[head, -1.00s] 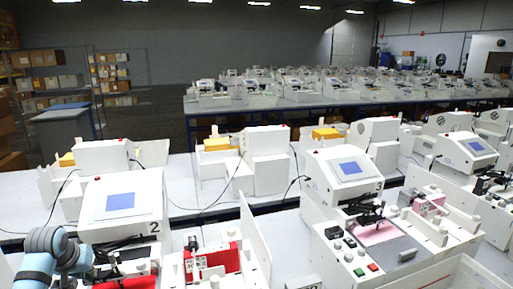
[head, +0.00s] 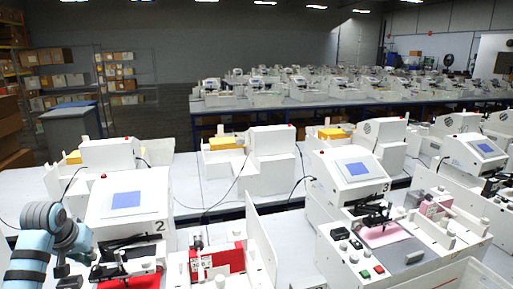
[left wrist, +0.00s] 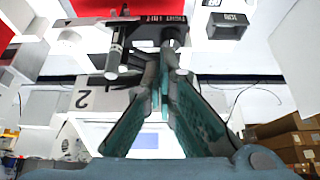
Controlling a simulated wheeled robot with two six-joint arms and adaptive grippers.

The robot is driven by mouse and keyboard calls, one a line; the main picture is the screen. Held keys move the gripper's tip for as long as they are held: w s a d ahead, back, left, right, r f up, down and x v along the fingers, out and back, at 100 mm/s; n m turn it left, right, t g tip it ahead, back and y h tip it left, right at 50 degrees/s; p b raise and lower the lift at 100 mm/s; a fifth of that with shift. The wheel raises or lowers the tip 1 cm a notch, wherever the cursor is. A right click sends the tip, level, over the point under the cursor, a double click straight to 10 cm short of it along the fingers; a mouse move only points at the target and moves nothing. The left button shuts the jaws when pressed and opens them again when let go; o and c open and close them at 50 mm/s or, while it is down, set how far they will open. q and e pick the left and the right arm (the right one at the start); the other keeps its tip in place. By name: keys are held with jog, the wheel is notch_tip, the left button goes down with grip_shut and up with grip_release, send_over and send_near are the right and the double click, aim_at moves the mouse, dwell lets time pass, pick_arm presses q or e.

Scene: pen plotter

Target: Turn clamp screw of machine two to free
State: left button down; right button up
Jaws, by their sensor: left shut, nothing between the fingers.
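Machine two (head: 127,202) is the white plotter with a blue screen and a "2" label at the front left of the head view. Its dark pen carriage (head: 125,270) sits over a red bed (head: 130,284). In the left wrist view the carriage (left wrist: 114,62) is close in front of my left gripper (left wrist: 170,48). The fingers are together and empty, with the tips beside the carriage; I cannot tell whether they touch it. The clamp screw cannot be clearly told apart from the carriage and fingertips. My right gripper is not in view.
Machine three (head: 354,172) is farther right, with a pink sheet (head: 385,235). Cables lie on the white table. Cardboard boxes (left wrist: 290,140) show in the left wrist view.

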aim_at(96, 269)
pick_arm(q)
jog(key=f, duration=0.2)
jog(key=a+f, duration=0.1)
jog(key=f, duration=0.1)
jog(key=s+a+f+b, duration=0.1)
jog(key=f, duration=0.1)
jog(key=shift+a+f, duration=0.1)
jog(key=shift+a, duration=0.15)
jog(key=shift+w+d+r+p, duration=0.2)
jog(key=shift+w+p, duration=0.1)
jog(key=shift+p, duration=0.2)
dwell(0.8)
jog(key=shift+d, duration=0.65)
jog(key=shift+w+d, duration=0.2)
jog(key=shift+d, duration=0.1)
jog(key=shift+f, duration=0.1)
